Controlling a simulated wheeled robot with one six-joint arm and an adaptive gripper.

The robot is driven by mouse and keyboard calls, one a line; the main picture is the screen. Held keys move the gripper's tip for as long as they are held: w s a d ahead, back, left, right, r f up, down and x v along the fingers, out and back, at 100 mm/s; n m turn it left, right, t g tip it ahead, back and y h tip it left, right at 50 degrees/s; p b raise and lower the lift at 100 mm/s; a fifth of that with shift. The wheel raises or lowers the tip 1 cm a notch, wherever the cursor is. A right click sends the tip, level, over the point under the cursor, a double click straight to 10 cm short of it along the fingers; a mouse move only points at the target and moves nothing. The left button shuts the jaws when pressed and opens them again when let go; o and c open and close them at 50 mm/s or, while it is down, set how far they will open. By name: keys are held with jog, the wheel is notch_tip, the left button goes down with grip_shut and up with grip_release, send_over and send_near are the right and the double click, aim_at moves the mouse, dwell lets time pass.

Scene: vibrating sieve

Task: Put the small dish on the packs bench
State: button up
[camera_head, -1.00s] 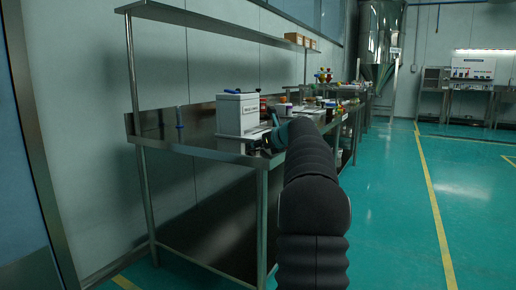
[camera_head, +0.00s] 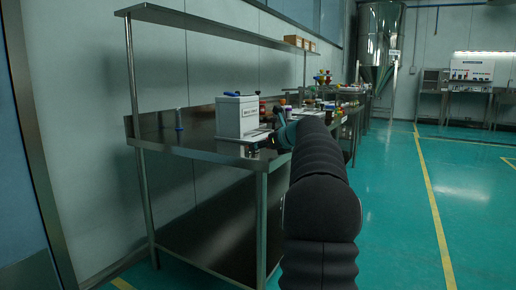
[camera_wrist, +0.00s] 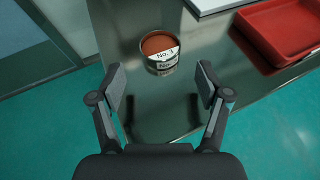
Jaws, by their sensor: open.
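A small round dish (camera_wrist: 160,46) with a dark rim, a reddish-brown inside and a white "No. 3" label stands upright on a steel bench top (camera_wrist: 215,35) in the wrist view. My gripper (camera_wrist: 160,72) is open and empty, its two fingers spread left and right of the dish in the picture and nearer the camera. I see no finger touching the dish. In the head view my gripper (camera_head: 268,143) is small and dark at the front edge of the steel bench (camera_head: 205,146). I cannot make out the dish there.
A red tray (camera_wrist: 270,45) and a pale flat edge (camera_wrist: 212,6) lie right of the dish. A white box-shaped device (camera_head: 237,117) and a blue-capped bottle (camera_head: 179,119) stand on the bench under a shelf (camera_head: 215,23). The green floor (camera_head: 400,220) at right is clear.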

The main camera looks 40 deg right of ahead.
jog(key=v, duration=0.9)
jog(key=s+a+f+n+g+y, duration=0.1)
jog(key=s+a+f+n+g, duration=0.15)
jog(key=a+n, duration=0.55)
jog(key=s+a+f+n+g, duration=0.1)
jog(key=s+a+f+n, duration=0.15)
jog(key=a, duration=1.05)
jog(key=s+a+f+n+g+y, duration=0.1)
jog(key=s+a+f+n+g, duration=0.15)
jog(key=a+n, duration=0.55)
jog(key=s+a+f+n+g+h, duration=0.1)
jog(key=s+a+f+n, duration=0.6)
jog(key=s, duration=0.3)
jog(key=s+a+f+n+g+h, duration=0.1)
jog(key=s+a+f+n, duration=0.6)
jog(key=s+f+n, duration=0.2)
jog(key=shift+s+a+f+n+p, duration=0.15)
jog(key=shift+s+f+n+p, duration=0.15)
jog(key=shift+s+n, duration=0.55)
jog(key=shift+s, duration=0.1)
